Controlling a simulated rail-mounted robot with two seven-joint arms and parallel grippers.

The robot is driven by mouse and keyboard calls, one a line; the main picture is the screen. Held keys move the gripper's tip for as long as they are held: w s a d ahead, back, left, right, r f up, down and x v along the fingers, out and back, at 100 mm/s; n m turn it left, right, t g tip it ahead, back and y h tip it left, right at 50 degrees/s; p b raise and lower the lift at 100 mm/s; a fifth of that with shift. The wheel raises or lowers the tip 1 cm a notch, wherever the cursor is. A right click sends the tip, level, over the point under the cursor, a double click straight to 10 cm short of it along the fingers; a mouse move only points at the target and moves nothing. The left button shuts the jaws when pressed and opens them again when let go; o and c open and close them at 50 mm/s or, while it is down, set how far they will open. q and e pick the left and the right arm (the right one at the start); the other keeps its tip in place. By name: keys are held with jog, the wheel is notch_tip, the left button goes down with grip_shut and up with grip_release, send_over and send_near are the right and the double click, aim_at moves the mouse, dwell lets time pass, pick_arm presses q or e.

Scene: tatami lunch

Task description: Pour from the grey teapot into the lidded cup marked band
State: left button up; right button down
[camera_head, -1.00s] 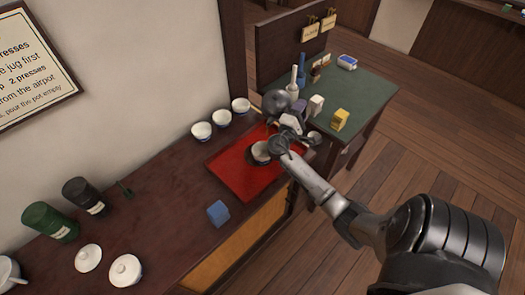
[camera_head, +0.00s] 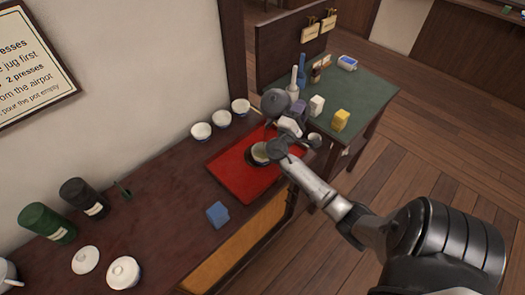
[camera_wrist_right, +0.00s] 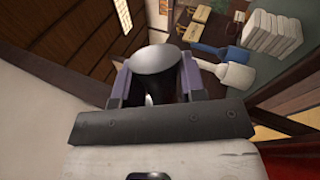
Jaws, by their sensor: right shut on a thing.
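The grey teapot (camera_head: 275,102) is held up by my right gripper (camera_head: 288,124), over the back right of the red tray. In the right wrist view, a rounded grey surface of the teapot (camera_wrist_right: 158,58) sits between the two fingers. A white lidded cup (camera_head: 123,272) stands at the front left of the counter. I cannot read a band mark on either cup. The teapot's spout and any stream are not clear. My left gripper is out of view.
Green canister (camera_head: 46,222) and black canister (camera_head: 84,197) stand left. A green table (camera_head: 368,92) with bottles and blocks is behind.

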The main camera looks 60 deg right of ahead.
jog(key=shift+w+d+r, duration=0.1)
jog(key=shift+r, duration=0.1)
dwell(0.3)
jog(key=shift+w+r+h+b, duration=0.1)
jog(key=shift+h+b, duration=0.2)
jog(key=shift+w+d, duration=0.1)
jog(key=shift+d, duration=0.05)
dwell(0.5)
jog(key=shift+d+r, duration=0.1)
jog(key=shift+d+r+h+b, duration=0.1)
jog(key=shift+d+h+b, duration=0.1)
jog(key=shift+h+b, duration=0.1)
dwell(0.4)
jog(key=shift+r+m, duration=0.15)
jog(key=shift+m, duration=0.15)
jog(key=shift+r+g, duration=0.25)
jog(key=shift+g, duration=0.05)
dwell(0.4)
jog(key=shift+r+h, duration=0.15)
jog(key=shift+h, duration=0.15)
